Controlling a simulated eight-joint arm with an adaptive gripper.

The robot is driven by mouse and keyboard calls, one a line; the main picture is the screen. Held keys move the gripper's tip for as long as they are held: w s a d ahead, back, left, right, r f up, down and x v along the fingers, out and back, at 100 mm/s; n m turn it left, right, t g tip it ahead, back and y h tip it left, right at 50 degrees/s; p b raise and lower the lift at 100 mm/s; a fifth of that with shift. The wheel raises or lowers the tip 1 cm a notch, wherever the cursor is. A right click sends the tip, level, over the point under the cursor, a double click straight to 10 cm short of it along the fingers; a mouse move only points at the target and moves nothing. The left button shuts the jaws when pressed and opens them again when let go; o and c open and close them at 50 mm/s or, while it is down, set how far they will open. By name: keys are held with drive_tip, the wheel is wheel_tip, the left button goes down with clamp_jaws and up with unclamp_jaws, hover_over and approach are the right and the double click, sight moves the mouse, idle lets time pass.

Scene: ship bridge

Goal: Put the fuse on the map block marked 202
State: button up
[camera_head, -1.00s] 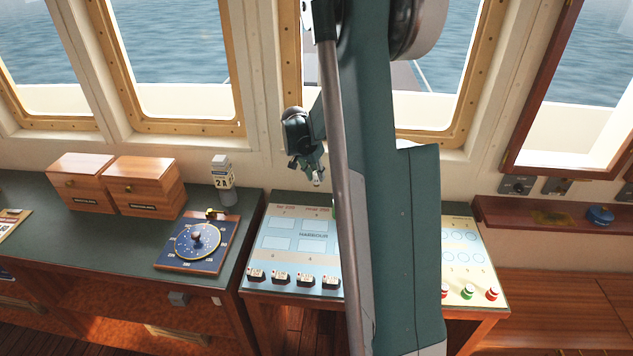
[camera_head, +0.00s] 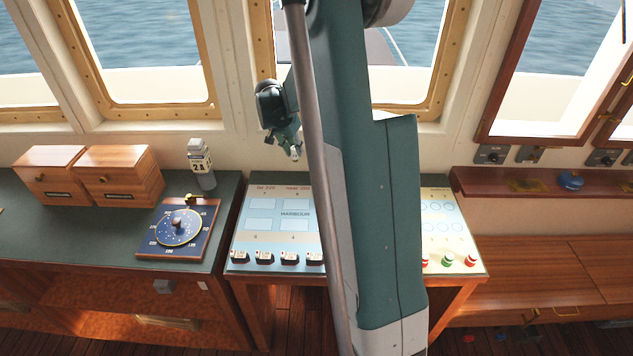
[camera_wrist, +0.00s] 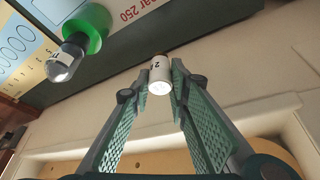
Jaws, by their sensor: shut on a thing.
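My gripper (camera_head: 293,150) hangs above the back edge of the harbour map panel (camera_head: 262,237), left of my arm. In the wrist view my gripper (camera_wrist: 161,80) is shut on a small white cylinder, the fuse (camera_wrist: 160,77), held at the fingertips. A dark mark shows on its side. The panel has several pale blue blocks and white boxes; printed labels along its top edge are too small to read surely. I cannot tell which block is marked 202. My arm hides the panel's middle.
A green-based lamp (camera_wrist: 88,28) stands on the panel in the wrist view. A dial board (camera_head: 177,228), a bottle-like labelled object (camera_head: 200,160) and wooden boxes (camera_head: 118,172) stand left.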

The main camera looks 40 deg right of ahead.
wheel_tip(320, 180, up, 9)
drive_tip(key=shift+f, duration=0.1)
drive_tip(key=s+a+r+b, duration=0.2)
drive_tip(key=s+a+b, duration=0.1)
drive_tip(key=s, duration=1.4)
drive_tip(key=s+a+f+m+b, duration=0.1)
drive_tip(key=s+a+b, duration=0.15)
drive_tip(key=s, duration=0.65)
drive_tip(key=s+a+f+b, duration=0.1)
drive_tip(key=s+a+f, duration=0.15)
drive_tip(key=s, duration=0.55)
drive_tip(key=f, duration=0.3)
drive_tip(key=shift+a+f, duration=0.25)
drive_tip(key=shift+f, duration=0.15)
drive_tip(key=shift+f, duration=0.1)
drive_tip(key=shift+f+b, duration=0.35)
drive_tip(key=shift+f, duration=2.5)
drive_tip(key=shift+f+b, duration=0.45)
drive_tip(key=shift+f, duration=1.6)
